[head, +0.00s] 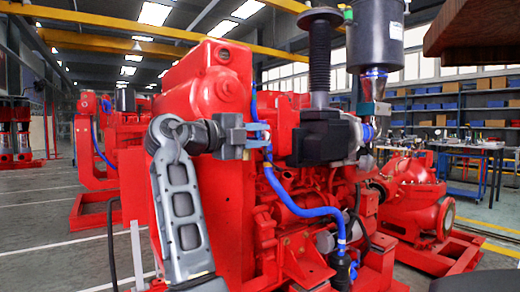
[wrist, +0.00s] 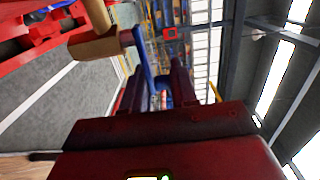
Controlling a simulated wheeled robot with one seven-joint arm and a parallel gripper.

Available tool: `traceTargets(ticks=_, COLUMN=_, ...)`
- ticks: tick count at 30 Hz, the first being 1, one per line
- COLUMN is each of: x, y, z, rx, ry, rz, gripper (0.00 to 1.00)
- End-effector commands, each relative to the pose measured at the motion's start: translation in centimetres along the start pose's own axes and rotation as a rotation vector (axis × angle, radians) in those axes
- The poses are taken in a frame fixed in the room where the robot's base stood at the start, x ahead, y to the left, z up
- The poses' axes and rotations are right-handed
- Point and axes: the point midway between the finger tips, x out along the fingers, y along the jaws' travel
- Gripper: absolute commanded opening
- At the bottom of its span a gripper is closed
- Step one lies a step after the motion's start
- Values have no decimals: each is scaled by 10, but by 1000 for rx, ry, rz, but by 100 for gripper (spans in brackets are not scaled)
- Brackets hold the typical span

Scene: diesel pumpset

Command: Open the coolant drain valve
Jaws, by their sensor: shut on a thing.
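In the wrist view, a tan, brass-like valve body (wrist: 93,46) stands out from red machinery at the upper left. A blue lever (wrist: 142,52) runs from its end down towards my gripper (wrist: 161,78). My gripper's two dark fingers are closed around the lever's lower part, with blue showing between them. In the head view, my gripper (head: 257,132) reaches right, across the front of the red pumpset (head: 225,190), at a blue hose or lever end. The valve body is too small or hidden to make out there.
A blue hose (head: 300,212) hangs down the engine's side below my gripper. A black pipe (head: 319,60) and black canister (head: 377,40) rise above the engine. A red pump (head: 412,190) stands at the right. Open floor (head: 40,225) lies at the left.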

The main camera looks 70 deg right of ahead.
Motion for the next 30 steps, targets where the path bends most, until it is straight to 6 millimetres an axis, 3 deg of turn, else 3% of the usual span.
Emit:
traceTargets(ticks=1, x=-3, y=-8, z=1, rx=12, ry=6, rz=-15, gripper=0)
traceTargets(ticks=20, x=-6, y=-10, z=1, rx=13, ry=56, rz=-14, gripper=0)
traceTargets(ticks=21, x=-6, y=-10, z=1, rx=13, ry=56, rz=-14, gripper=32)
traceTargets(ticks=25, x=-6, y=-9, z=1, rx=11, ry=57, rz=-12, gripper=45)
traceTargets(ticks=30, x=-5, y=-6, z=1, rx=8, ry=59, rz=-9, gripper=45)
